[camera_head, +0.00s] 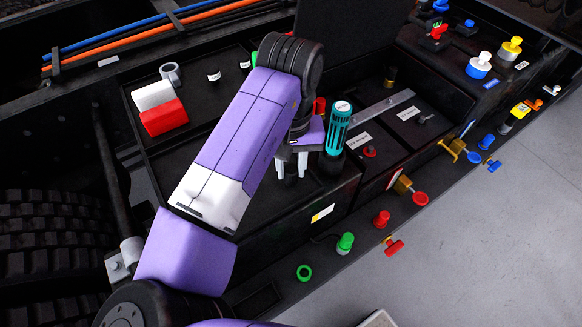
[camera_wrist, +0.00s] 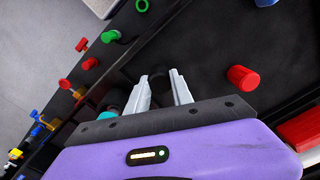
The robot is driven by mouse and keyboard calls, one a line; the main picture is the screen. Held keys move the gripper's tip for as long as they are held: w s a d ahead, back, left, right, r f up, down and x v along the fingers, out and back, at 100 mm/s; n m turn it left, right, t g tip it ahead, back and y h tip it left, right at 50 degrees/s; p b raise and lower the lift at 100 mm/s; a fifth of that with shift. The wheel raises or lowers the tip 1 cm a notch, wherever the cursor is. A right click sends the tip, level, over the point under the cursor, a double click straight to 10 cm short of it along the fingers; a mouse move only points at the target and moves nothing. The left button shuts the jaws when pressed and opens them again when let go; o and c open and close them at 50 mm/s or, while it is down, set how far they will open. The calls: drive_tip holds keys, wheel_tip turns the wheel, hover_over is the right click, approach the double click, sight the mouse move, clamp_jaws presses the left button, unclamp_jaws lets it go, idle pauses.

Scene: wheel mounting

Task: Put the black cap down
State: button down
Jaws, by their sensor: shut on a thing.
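My gripper (camera_head: 291,163) hangs over the dark tray area (camera_head: 268,200) in the head view, left of the teal tool. Its two pale fingers are shut on the black cap (camera_head: 290,172), a small dark cylinder between them. The cap is low and close to the dark surface; I cannot tell whether it touches it. In the wrist view the fingers of my gripper (camera_wrist: 160,90) point away over the dark surface. The cap is hard to make out there against the black background.
A teal tool (camera_head: 338,125) stands close right of my gripper. White (camera_head: 153,95) and red (camera_head: 164,118) blocks lie at the tray's left. A red cylinder (camera_wrist: 243,77) stands right of the fingers in the wrist view. Green (camera_head: 345,243) and red (camera_head: 382,218) fittings line the front ledge.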

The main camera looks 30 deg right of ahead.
sight(290, 170)
drive_tip(key=shift+f, duration=0.65)
drive_tip(key=shift+f, duration=0.1)
drive_tip(key=c, duration=1.1)
unclamp_jaws()
wheel_tip(290, 170, up, 12)
drive_tip(key=b, duration=0.1)
drive_tip(key=shift+a, duration=0.1)
